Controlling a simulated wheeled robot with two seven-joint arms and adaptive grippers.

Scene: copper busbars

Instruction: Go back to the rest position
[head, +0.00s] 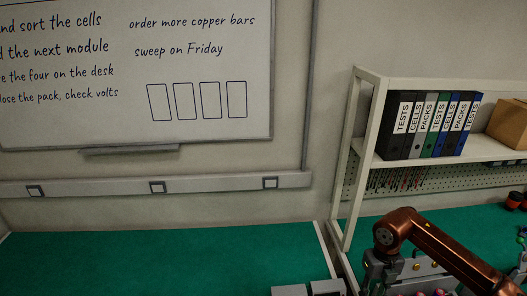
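A copper-coloured jointed arm (440,248) comes in from the lower right of the head view and bends down at a rounded joint. Grey metal parts (379,268) show just below and beside the joint; I cannot tell whether they belong to it. No fingertips of my left or right gripper can be made out. No busbar can be clearly told apart.
A green-topped bench (150,262) is bare at left. Grey blocks (290,290) are cut off at the bottom edge. A cream shelf (455,160) at right holds several binders (440,124) and a cardboard box (509,124). A whiteboard (200,70) hangs on the wall.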

